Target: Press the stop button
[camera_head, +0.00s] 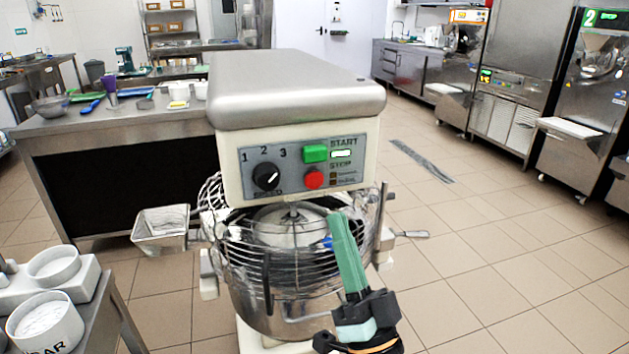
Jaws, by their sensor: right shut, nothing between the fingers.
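The red stop button (314,180) sits on the grey control panel of the mixer (296,85), under the green start button (315,153). A black speed knob (266,177) is to its left. My right gripper (338,222) comes up from the bottom, with its green fingers shut and empty. Its tip is below and slightly right of the stop button in the picture, in front of the wire bowl guard (245,250). It does not cover the button. My left gripper is not in view.
A metal chute (161,228) sticks out on the mixer's left. White containers (45,318) stand on a cart at lower left. A steel table (110,125) with bowls and utensils is behind left. Batch freezers (515,80) stand at back right. The tiled floor on the right is clear.

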